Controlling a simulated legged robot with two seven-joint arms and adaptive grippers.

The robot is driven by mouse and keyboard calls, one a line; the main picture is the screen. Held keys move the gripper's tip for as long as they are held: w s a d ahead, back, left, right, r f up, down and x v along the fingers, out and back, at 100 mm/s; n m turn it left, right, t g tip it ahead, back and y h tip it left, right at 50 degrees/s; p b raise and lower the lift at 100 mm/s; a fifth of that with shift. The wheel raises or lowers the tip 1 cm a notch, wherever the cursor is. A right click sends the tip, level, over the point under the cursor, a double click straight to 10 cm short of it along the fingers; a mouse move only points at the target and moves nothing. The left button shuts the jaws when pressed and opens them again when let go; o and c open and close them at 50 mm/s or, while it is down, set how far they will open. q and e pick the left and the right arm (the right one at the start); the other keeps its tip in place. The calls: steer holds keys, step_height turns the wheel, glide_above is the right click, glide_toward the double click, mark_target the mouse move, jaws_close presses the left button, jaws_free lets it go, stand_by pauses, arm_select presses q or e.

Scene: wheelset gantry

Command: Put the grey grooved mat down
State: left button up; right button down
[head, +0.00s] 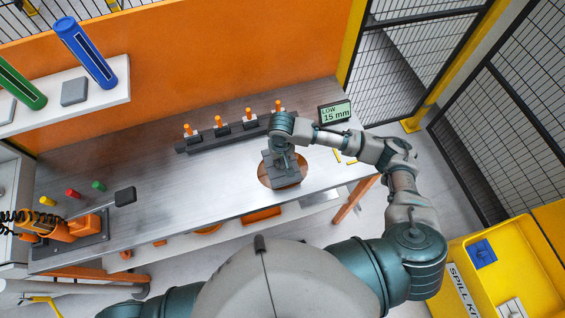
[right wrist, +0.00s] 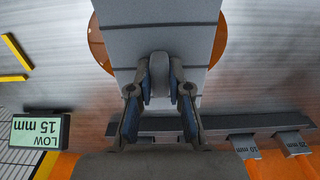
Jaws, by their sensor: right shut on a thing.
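The grey grooved mat (head: 287,178) is a flat grey piece at the right part of the metal bench. My right gripper (head: 284,156) is above the mat. In the right wrist view its fingers (right wrist: 160,80) are closed on the mat's upright grey grip. I cannot tell whether the mat touches the disc. My left gripper is out of view.
A display (head: 335,112) reading "LOW 15 mm" stands at the back right, with yellow strips (head: 346,158) nearby. Coloured pegs (head: 73,194) and an orange tool (head: 70,230) are at the left. The bench middle is clear.

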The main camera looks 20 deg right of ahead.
mark_target(282, 160)
step_height(282, 160, down, 3)
steer(key=shift+a+r, duration=0.1)
steer(key=shift+r, duration=0.05)
steer(key=shift+d, duration=0.35)
steer(key=c, duration=1.1)
jaws_free()
steer(key=shift+d, duration=0.25)
steer(key=shift+a, duration=0.25)
steer(key=shift+a+r, duration=0.15)
steer(key=shift+r, duration=0.05)
steer(key=r, duration=1.1)
steer(key=shift+d+r, duration=0.15)
steer(key=shift+d, duration=0.1)
steer(key=shift+a+r, duration=0.1)
steer(key=shift+r, duration=0.05)
steer(key=shift+a, duration=0.1)
